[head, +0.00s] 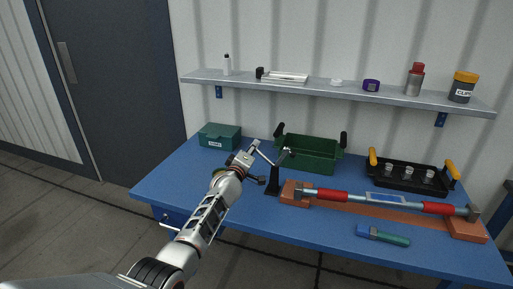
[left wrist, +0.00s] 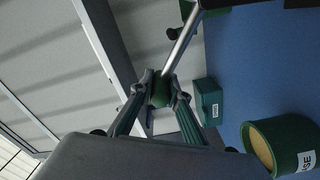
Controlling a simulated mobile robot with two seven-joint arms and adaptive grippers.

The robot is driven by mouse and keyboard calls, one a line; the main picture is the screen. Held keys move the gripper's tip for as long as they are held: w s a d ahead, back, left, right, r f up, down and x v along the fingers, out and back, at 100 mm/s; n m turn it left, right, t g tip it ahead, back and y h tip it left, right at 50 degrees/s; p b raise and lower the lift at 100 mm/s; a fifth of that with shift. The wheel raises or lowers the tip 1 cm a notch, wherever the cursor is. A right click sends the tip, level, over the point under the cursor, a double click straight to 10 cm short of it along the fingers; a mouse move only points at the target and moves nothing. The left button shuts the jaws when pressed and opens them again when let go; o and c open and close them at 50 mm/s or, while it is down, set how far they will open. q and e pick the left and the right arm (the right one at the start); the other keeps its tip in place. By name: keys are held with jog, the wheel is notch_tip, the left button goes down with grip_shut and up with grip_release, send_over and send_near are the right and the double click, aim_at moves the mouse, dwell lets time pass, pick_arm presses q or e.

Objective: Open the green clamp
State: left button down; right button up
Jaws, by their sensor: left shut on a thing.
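The clamp (head: 272,187) stands on the blue table, left of the clay-coloured block that bears the hose. It has a dark upright base and thin metal arms that slant up from it. My left gripper (head: 254,149) is at the upper left end of its lever. In the left wrist view, the left gripper (left wrist: 161,90) is shut on the green grip (left wrist: 165,96) at the end of the metal lever (left wrist: 181,42). The fingers hide part of the grip. My right gripper is in neither view.
A green lidded box (head: 220,137) and a green crate (head: 308,155) stand behind the clamp. A green tin (left wrist: 283,146) stands near my left arm. A shelf (head: 310,87) runs above.

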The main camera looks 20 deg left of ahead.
pick_arm(q)
jog(key=shift+a+f+n, duration=0.3)
jog(key=shift+n, duration=0.1)
jog(key=c, duration=1.9)
grip_release()
jog(key=shift+s+d+f, duration=0.1)
jog(key=shift+s+d, duration=0.05)
jog(key=shift+s, duration=0.35)
jog(key=s, duration=1.1)
jog(key=shift+a, duration=0.35)
